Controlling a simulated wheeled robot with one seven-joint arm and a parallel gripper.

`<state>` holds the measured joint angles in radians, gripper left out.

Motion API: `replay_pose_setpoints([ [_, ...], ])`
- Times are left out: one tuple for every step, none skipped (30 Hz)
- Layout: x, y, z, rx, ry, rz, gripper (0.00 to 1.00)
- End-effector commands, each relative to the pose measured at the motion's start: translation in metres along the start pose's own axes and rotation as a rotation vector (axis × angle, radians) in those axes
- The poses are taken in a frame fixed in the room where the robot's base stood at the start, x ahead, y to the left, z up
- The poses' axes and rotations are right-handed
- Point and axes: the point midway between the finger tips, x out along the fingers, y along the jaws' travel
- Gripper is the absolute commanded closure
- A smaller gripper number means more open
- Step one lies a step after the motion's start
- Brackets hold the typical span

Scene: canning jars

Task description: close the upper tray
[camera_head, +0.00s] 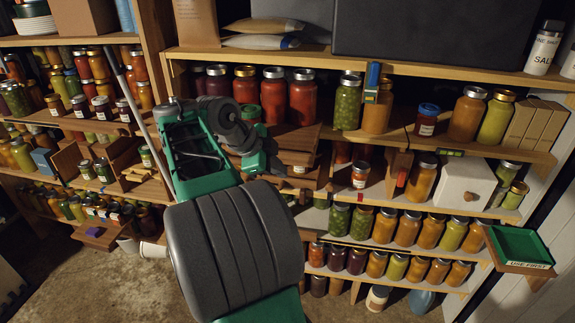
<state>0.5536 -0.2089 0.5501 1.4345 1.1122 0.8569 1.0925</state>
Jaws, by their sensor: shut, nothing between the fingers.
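A stack of shallow wooden trays stands at the middle of the shelving, just right of my arm. The upper tray (300,133) shows as a flat brown wooden top with its front edge toward me. The arm hides its left part, so I cannot tell how far it sticks out. A lower wooden front (298,182) shows below it. My gripper (274,158) is small and dark in the picture, at the left side of the stack. It is shut and empty. I cannot tell whether it touches the tray.
Jars of red sauce (302,97) stand close above the trays. A small jar (361,175) and a white box (464,187) stand to the right. A green tray (519,245) juts out at the far right.

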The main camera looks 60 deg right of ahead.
Motion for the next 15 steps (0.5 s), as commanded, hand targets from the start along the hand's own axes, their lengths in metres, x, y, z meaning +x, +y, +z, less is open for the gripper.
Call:
replay_pose_setpoints([
  [0.011,0.001,-0.002,0.001,0.003,0.003,1.00],
  [0.017,0.000,-0.002,0.000,0.003,0.002,1.00],
  [0.026,0.001,-0.002,0.000,0.002,0.003,1.00],
  [0.030,-0.002,-0.002,0.001,0.001,0.002,1.00],
  [0.029,-0.011,-0.003,0.000,0.001,0.001,1.00],
  [0.032,-0.018,-0.003,0.001,0.001,0.001,1.00],
  [0.035,-0.021,-0.003,0.001,0.001,0.001,1.00],
  [0.036,-0.025,-0.002,0.000,0.000,0.001,1.00],
  [0.039,-0.029,-0.002,0.000,0.000,0.001,1.00],
  [0.041,-0.031,-0.001,0.000,0.000,0.001,1.00],
  [0.042,-0.033,-0.001,0.000,0.000,0.001,1.00],
  [0.043,-0.035,-0.001,0.000,-0.001,0.000,1.00],
  [0.044,-0.036,-0.001,-0.001,-0.001,-0.001,1.00],
  [0.045,-0.036,0.000,-0.001,-0.001,-0.001,1.00],
  [0.045,-0.036,0.000,-0.001,-0.001,-0.001,1.00],
])
